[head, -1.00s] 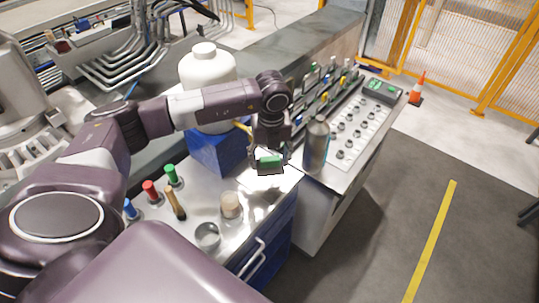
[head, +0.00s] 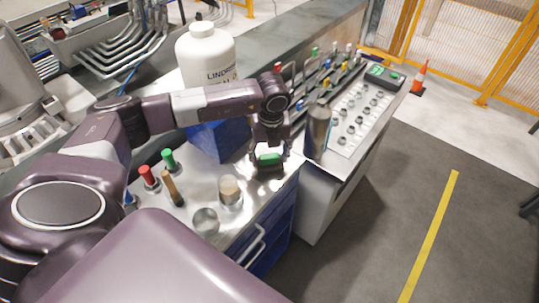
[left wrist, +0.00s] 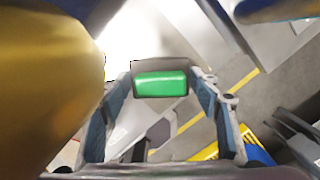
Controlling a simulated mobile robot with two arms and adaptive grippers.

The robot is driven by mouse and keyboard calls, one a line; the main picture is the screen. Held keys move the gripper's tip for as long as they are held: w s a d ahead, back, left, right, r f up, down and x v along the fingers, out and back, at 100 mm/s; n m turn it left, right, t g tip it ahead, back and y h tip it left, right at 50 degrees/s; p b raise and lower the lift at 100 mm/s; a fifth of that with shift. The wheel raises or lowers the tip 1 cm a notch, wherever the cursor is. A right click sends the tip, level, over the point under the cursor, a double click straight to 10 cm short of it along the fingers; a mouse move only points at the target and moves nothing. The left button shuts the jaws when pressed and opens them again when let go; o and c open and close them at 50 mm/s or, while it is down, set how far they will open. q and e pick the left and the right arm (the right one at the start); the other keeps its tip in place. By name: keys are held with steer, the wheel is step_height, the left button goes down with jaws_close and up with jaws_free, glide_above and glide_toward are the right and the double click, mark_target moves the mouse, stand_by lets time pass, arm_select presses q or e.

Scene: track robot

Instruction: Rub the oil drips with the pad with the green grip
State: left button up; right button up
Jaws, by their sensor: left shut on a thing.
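My left gripper (head: 268,153) is shut on the pad with the green grip (head: 268,159), low over the front right part of the shiny metal worktop (head: 185,216). In the left wrist view the green grip (left wrist: 160,84) sits between the two fingers, with the pad's dark edge around it. I cannot tell whether the pad touches the worktop. I cannot make out oil drips; glare and the gripper hide part of the surface. My right gripper is not in view.
A grey canister (head: 317,133) stands close right of the gripper. A white jug (head: 205,60) on a blue block (head: 220,138) stands behind. A beige-topped cup (head: 230,192), a metal cup (head: 206,221) and red (head: 149,176) and green (head: 169,159) handles stand left.

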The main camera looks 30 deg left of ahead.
arm_select(q)
steer(key=shift+f+b, duration=0.85)
steer(key=shift+f, duration=0.1)
stand_by(0.6)
